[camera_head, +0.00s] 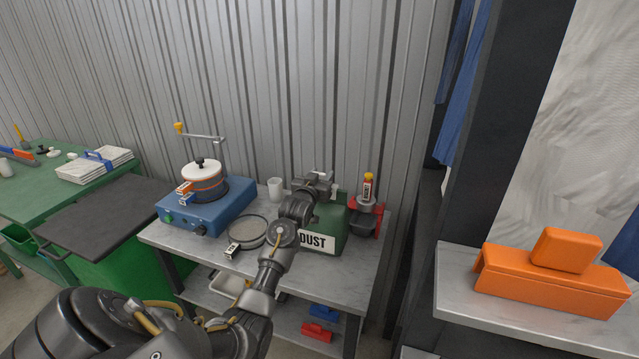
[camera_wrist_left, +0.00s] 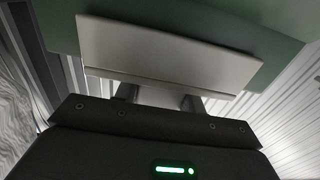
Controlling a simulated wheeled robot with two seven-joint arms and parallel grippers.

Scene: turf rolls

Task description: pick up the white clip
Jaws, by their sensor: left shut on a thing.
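My left gripper (camera_head: 322,184) is above the green box marked DUST (camera_head: 318,242), at its back edge in the head view. In the left wrist view a wide pale plate, the white clip (camera_wrist_left: 165,52), lies across the fingertips of my left gripper (camera_wrist_left: 158,98), which is shut on it. The green surface of the box (camera_wrist_left: 240,20) shows behind the clip. In the head view the gripper and arm hide most of the clip. My right gripper is in neither view.
A blue hotplate (camera_head: 208,212) with a white-lidded pot (camera_head: 204,178), a white cup (camera_head: 275,189) and a round sieve (camera_head: 247,232) stand left of the box. A corrugated wall (camera_head: 300,80) is close behind.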

